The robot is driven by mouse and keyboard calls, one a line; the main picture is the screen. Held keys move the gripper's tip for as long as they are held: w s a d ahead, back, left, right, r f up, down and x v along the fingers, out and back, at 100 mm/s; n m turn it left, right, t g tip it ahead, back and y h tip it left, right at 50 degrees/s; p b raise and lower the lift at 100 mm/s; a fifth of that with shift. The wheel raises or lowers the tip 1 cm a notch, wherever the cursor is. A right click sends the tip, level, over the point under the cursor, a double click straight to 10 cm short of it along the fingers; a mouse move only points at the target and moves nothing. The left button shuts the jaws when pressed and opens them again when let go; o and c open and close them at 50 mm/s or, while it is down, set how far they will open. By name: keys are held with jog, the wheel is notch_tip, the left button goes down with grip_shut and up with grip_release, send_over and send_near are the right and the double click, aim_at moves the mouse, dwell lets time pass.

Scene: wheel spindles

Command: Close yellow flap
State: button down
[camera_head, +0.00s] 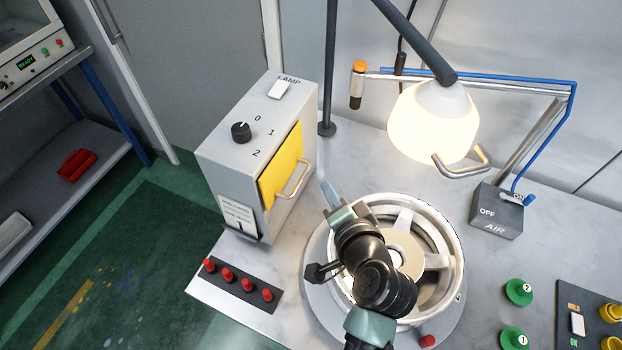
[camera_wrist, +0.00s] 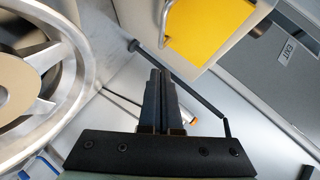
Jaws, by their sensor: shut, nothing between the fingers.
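The yellow flap (camera_head: 280,168) is on the side of the grey lamp box (camera_head: 222,165) and has a metal bar handle (camera_head: 296,182). It looks flush or nearly flush with the box; a small gap cannot be ruled out. In the wrist view the flap (camera_wrist: 208,30) is at the top, with its handle (camera_wrist: 163,25) on its left. My gripper (camera_head: 328,190) is beside the box, to the right of the handle and apart from it. In the wrist view its fingers (camera_wrist: 160,80) are together and empty, pointing up below the flap.
A wheel (camera_head: 440,220) on a round stand is under my arm. A lit lamp (camera_head: 432,120) hangs at the upper right, near an AIR box (camera_head: 497,212). A strip of red pegs (camera_head: 240,285) lies at the table's front left. The dark lamp post (camera_head: 328,80) stands behind.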

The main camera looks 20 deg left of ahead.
aim_at(305, 175)
jog(key=w+a+f, duration=0.1)
jog(key=a+f+p, duration=0.1)
jog(key=a, duration=0.1)
jog(key=w+a+f, duration=0.1)
jog(key=shift+w+a+p, duration=0.2)
jog(key=shift+w+p, duration=0.1)
jog(key=shift+a+f, duration=0.35)
jog(key=shift+f, duration=0.05)
